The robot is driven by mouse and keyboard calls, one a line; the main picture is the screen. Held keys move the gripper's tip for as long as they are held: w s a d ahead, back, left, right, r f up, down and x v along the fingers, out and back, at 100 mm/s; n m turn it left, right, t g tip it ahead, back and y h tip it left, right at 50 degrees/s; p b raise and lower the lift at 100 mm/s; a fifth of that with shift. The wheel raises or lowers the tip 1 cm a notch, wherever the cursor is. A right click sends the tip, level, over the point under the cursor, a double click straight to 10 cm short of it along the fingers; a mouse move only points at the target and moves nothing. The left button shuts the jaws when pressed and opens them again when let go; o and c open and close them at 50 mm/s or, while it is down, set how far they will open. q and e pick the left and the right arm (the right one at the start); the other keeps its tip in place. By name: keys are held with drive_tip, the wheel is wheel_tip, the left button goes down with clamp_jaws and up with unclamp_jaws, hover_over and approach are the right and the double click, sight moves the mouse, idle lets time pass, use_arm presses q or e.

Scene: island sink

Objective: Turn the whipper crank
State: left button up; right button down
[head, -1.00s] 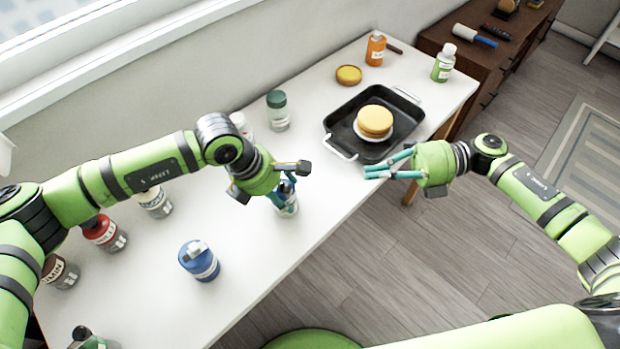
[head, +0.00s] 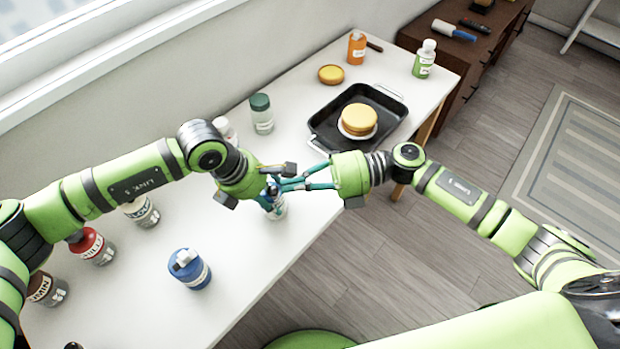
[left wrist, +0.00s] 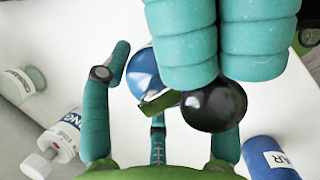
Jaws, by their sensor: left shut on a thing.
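The whipper (head: 277,208) stands on the white table, a clear, labelled jar with a dark blue top, partly hidden by my grippers. My left gripper (head: 271,198) is shut on it from the left. In the left wrist view its rounded blue top (left wrist: 144,74) shows between my left fingers, with a black ball knob (left wrist: 214,106) on the crank beside it. My right gripper (head: 284,184) is at the whipper's top, coming from the right. In the left wrist view its two teal fingers lie side by side right at the knob; whether they touch or grip it is unclear.
A black tray (head: 325,147) with a stacked yellow item (head: 358,118) lies behind my right gripper. Several spice jars line the left. The table's front edge is close.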

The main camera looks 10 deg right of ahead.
use_arm(q)
drive_tip(key=shift+f, duration=0.1)
use_arm(e)
drive_tip(key=shift+a, duration=0.1)
drive_tip(key=shift+s+a, duration=0.45)
drive_tip(key=shift+a, duration=0.25)
use_arm(q)
drive_tip(key=shift+s+d, duration=0.1)
use_arm(e)
drive_tip(key=shift+s+a, duration=0.2)
drive_tip(key=shift+s, duration=0.05)
drive_tip(key=s+d+r, duration=0.1)
drive_tip(key=s+d, duration=0.1)
drive_tip(key=d, duration=1.2)
drive_tip(key=shift+s+d, duration=0.2)
use_arm(q)
drive_tip(key=o, duration=1.3)
use_arm(e)
drive_tip(key=shift+w, duration=0.1)
